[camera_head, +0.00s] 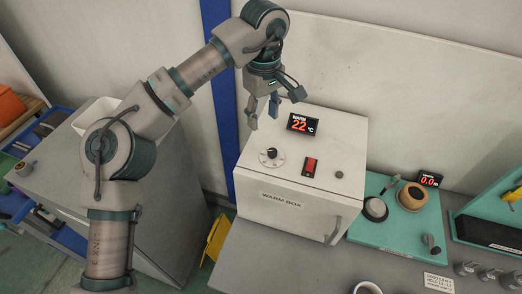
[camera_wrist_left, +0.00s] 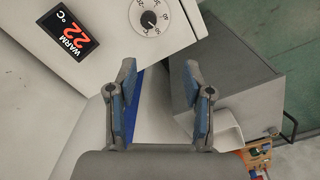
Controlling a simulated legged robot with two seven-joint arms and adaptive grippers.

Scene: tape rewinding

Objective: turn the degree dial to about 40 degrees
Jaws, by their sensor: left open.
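The degree dial (camera_head: 271,155) is a small black knob on a white round scale, on top of the white warm box (camera_head: 300,217). My right gripper is not seen.
A red switch (camera_head: 310,166) and a small dark knob (camera_head: 339,174) sit right of the dial. A teal board (camera_head: 385,232) with round parts and a 0.0 display (camera_head: 429,179) lies right of the box. A grey cabinet (camera_head: 60,180) stands left, across a gap.

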